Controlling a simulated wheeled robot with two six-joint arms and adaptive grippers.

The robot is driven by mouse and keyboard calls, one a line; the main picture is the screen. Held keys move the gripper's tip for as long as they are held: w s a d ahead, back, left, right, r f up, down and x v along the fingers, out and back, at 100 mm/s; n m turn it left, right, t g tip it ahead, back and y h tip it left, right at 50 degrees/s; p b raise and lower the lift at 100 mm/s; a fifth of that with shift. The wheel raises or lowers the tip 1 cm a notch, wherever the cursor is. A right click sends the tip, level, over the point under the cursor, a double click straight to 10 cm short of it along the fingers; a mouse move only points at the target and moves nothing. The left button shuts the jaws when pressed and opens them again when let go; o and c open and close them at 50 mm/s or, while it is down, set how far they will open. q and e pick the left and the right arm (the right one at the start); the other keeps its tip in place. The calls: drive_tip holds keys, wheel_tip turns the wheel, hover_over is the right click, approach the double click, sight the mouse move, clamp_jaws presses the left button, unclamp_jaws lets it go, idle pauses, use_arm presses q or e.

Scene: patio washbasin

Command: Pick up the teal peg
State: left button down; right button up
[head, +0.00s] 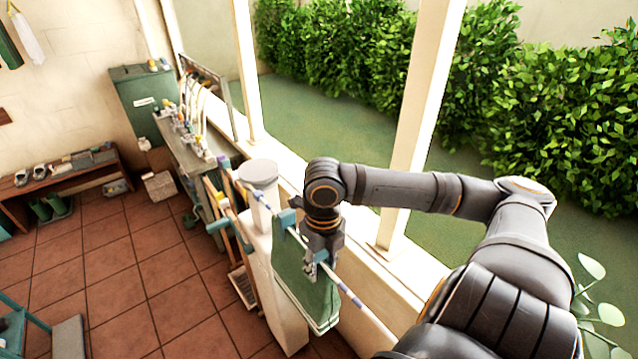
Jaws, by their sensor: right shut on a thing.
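A teal piece (287,218), which looks like the teal peg, shows at the thin pale rod (328,272), just left of my right gripper. My right gripper (314,268) points down at the rod, with its fingertips close together around or beside it. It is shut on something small. The fingers and wrist hide most of what is between them, so its outline is unclear. My left gripper is out of view.
A green panel or cloth (300,285) hangs below the rod. A white cylinder (258,172) stands behind it, near the window ledge (365,265). A cluttered counter (195,150), a green cabinet (142,100) and a low shoe bench (65,178) lie beyond. The tiled floor (130,270) is mostly clear.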

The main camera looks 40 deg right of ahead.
wheel_tip(320, 180, up, 5)
drive_tip(key=shift+r, duration=0.2)
drive_tip(key=shift+a+r, duration=0.15)
drive_tip(key=shift+r, duration=2.2)
drive_tip(key=shift+f, duration=0.15)
